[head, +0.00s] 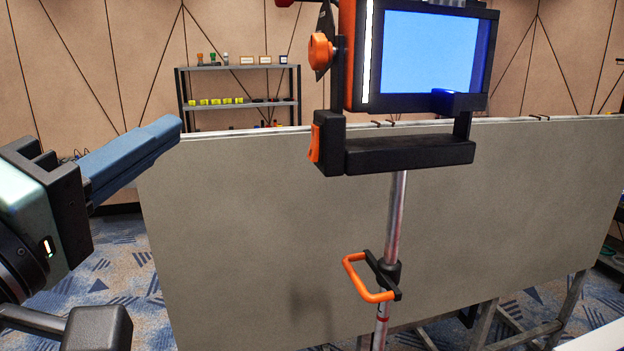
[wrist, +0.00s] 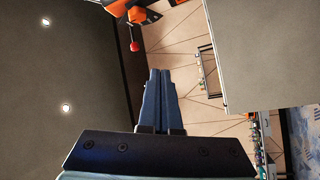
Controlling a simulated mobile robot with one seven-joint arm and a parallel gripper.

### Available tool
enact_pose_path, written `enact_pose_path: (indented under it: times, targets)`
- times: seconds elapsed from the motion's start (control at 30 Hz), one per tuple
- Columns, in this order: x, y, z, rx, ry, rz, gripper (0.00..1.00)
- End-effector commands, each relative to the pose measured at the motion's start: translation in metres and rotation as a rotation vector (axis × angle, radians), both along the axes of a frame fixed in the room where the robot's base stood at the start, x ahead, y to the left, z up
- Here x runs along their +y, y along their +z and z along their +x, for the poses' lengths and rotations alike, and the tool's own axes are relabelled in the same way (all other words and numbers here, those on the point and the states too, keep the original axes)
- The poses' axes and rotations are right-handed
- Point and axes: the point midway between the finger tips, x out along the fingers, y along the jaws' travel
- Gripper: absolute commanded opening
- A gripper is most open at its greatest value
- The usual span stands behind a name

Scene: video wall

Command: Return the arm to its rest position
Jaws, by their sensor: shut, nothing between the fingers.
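My gripper (head: 176,124) reaches in from the left edge of the head view. Its blue fingers are together and point right and slightly up, with nothing held. In the wrist view my gripper (wrist: 160,72) shows its two blue fingers side by side, closed, with nothing between them. The fingertips overlap the upper left corner of a large grey panel in the head view; I cannot tell the gap between them.
The grey panel (head: 260,230) fills the middle, on a metal frame (head: 485,325). A stand pole (head: 396,220) with an orange handle (head: 372,296) carries a lit blue screen (head: 430,50). A shelf (head: 240,104) stands behind. Patterned carpet (head: 110,270) is free at lower left.

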Motion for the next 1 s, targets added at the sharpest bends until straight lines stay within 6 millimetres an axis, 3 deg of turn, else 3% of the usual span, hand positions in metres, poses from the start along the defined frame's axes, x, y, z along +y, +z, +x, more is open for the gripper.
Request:
enact_pose_path:
  times: [0.1, 0.23, 0.5, 0.67, 1.0]
  targets:
    - [-0.034, 0.009, 0.014, -0.159, 0.125, 0.190, 0.00]
    - [-0.070, 0.027, 0.011, -0.350, 0.319, 0.433, 0.00]
    - [-0.125, 0.060, -0.037, -0.630, 0.697, 0.814, 0.00]
    - [-0.135, 0.068, -0.054, -0.684, 0.800, 0.898, 0.00]
    - [-0.135, 0.068, -0.054, -0.686, 0.804, 0.902, 0.00]
